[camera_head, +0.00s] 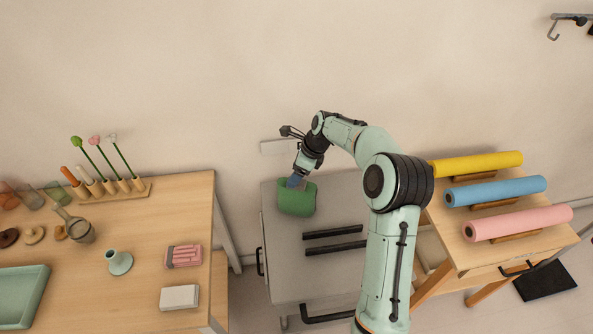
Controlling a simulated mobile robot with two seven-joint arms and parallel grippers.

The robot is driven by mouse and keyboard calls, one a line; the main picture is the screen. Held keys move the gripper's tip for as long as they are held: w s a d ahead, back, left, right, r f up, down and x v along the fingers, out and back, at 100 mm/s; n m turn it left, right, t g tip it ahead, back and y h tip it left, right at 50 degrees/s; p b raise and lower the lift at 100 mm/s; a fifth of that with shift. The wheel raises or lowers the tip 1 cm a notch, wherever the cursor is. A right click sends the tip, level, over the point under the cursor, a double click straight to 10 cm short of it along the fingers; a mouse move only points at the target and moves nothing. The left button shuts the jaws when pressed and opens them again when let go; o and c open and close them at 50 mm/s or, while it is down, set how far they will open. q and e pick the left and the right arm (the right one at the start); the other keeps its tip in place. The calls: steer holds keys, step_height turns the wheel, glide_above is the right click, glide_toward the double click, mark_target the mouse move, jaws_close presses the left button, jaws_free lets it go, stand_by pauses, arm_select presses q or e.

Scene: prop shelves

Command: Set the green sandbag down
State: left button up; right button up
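The green sandbag (297,201) is upright at the left side of the grey cart top (285,259). My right gripper (295,183) is at the sandbag's top edge, pointing down, and appears shut on it. A small blue part shows between the gripper and the bag. I cannot tell whether the bag's bottom touches the cart top or hangs just above it. My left gripper is not in view.
Two dark bars (334,240) lie on the cart, right of the bag. A wooden table (138,276) with small props stands left. Yellow (477,164), blue (496,191) and pink (518,223) rolls rest on a wooden stand to the right. The cart's front-left area is clear.

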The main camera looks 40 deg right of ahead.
steer(key=v, duration=1.2)
steer(key=shift+a, duration=0.15)
stand_by(0.4)
